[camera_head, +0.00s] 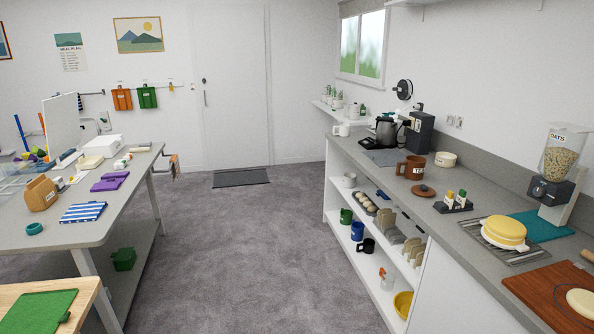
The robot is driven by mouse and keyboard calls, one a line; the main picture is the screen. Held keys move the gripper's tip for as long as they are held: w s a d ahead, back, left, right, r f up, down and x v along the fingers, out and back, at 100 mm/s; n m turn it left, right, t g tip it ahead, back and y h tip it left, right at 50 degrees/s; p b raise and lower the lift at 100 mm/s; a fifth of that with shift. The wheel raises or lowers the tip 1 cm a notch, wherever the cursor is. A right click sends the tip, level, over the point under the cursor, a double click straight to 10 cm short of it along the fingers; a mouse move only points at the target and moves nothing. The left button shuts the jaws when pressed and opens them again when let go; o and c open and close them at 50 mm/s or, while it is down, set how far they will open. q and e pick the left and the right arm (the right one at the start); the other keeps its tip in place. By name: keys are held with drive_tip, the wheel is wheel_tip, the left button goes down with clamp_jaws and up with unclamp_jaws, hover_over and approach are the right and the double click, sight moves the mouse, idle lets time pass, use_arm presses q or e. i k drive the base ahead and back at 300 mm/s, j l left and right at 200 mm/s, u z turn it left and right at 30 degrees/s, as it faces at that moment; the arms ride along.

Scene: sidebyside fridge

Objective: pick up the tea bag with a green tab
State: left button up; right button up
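I cannot clearly make out a tea bag with a green tab. On the right counter a small dark holder (453,206) carries small upright pieces with yellow and green tops, too small to identify. On the left table a small white item with green marks (122,162) lies near the far end, also too small to identify. A brown mug (411,168) stands on the right counter behind the dark holder. Neither of my grippers shows in the head view.
The right counter (470,232) also holds a kettle (386,132), a yellow round appliance (504,232), an oats dispenser (559,160) and a wooden board (550,298). Open shelves below hold mugs. The left table (75,232) is cluttered. Grey carpet (245,240) between them is clear.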

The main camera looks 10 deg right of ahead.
sight(462, 199)
drive_tip(key=i+z, duration=0.25)
drive_tip(key=i, duration=0.3)
drive_tip(key=i+j+z, duration=0.25)
drive_tip(key=i, duration=0.3)
drive_tip(key=i+j+z, duration=0.1)
drive_tip(key=i+z, duration=0.15)
drive_tip(key=i, duration=0.3)
